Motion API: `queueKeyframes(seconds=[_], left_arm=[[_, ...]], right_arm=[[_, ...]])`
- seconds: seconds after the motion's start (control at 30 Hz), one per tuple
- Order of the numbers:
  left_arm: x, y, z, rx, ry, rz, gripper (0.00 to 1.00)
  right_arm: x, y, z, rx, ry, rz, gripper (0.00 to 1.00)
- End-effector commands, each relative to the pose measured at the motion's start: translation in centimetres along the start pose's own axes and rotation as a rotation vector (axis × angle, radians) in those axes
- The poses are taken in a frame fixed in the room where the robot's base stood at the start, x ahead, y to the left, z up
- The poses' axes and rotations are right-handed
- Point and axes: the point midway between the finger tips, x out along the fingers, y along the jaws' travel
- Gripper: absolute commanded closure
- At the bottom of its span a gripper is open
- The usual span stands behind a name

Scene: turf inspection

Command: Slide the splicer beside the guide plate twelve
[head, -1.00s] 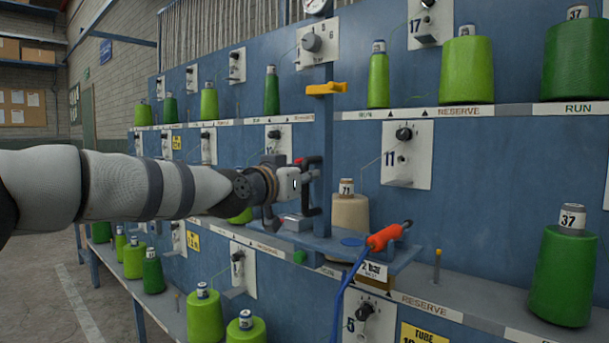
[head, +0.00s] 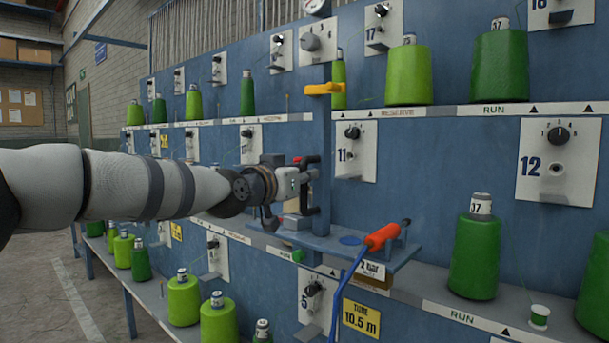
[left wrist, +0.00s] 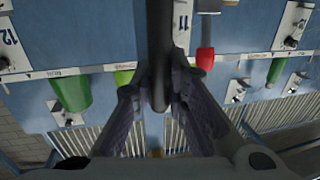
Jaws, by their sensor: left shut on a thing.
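The splicer carriage is a blue post (head: 322,150) with a yellow bracket on top and a blue shelf (head: 345,245) carrying an orange-handled tool (head: 382,237) with a blue hose. My left gripper (head: 300,182) is shut on the black handle (head: 313,188) on the post's left side. The left wrist view shows the fingers around this dark bar (left wrist: 160,50), hiding part of it. Guide plate twelve (head: 558,160), white with a knob, is on the blue wall to the right, clearly apart from the carriage. Plate eleven (head: 350,150) is just right of the post. My right gripper is not in view.
Green yarn cones stand on the shelves, including a dark green one (head: 475,250) below left of plate twelve. A small green-and-white spool (head: 539,317) is on the lower ledge at right. A yellow tube sign (head: 361,317) hangs below the carriage. Open floor lies at left.

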Motion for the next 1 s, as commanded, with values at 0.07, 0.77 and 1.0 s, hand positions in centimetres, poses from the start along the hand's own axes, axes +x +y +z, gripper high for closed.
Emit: queueKeyframes(seconds=[0.07, 0.77, 1.0], left_arm=[[0.1, 0.2, 0.6, 0.001, -0.01, 0.005, 1.0], [-0.1, 0.0, 0.1, 0.0, -0.001, 0.001, 0.65], [-3.7, 0.0, 0.0, 0.001, -0.001, 0.0, 0.65]], right_arm=[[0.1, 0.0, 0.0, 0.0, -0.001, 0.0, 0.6], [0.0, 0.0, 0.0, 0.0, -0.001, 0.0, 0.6], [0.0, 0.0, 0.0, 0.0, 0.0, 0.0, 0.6]])
